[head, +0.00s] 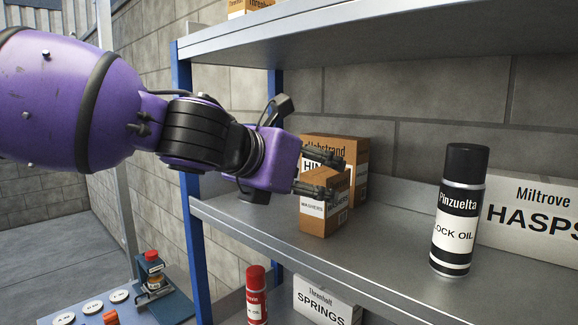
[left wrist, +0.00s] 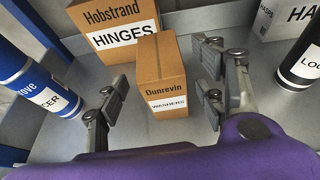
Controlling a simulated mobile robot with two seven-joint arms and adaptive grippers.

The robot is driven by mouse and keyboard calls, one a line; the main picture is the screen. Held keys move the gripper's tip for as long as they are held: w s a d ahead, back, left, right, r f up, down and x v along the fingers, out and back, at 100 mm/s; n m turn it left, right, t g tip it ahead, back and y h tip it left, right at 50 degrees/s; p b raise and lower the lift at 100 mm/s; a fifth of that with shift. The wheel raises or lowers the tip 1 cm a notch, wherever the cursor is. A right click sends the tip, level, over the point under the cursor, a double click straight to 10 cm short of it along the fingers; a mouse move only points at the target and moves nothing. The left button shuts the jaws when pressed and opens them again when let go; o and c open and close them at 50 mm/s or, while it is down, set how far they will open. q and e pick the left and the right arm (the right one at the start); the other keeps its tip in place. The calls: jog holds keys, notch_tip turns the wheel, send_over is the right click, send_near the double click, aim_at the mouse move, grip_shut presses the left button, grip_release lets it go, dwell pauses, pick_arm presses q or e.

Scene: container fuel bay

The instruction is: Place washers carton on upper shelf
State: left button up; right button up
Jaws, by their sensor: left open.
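A small brown carton (head: 324,208) marked Dunrevin stands upright on the middle shelf (head: 290,250). It is probably the washers carton, but its small label is hard to read. In the left wrist view the carton (left wrist: 162,75) stands between the spread fingers of my left gripper (left wrist: 160,84), with gaps on both sides. In the head view my left gripper (head: 335,176) is open at the carton, with its fingers partly covering it. The upper shelf (head: 370,30) is above, and its top surface is mostly hidden. My right gripper is out of view.
A larger HINGES carton (head: 355,155) stands close behind. A lock oil can (head: 459,210) and HASPS carton (head: 535,215) stand to the right. A blue can (left wrist: 38,85) shows at left in the wrist view. A blue post (head: 183,80) and the upper shelf's front edge are near my arm.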

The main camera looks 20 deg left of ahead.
pick_arm(q)
jog(key=shift+v, duration=3)
jog(key=shift+f, duration=0.1)
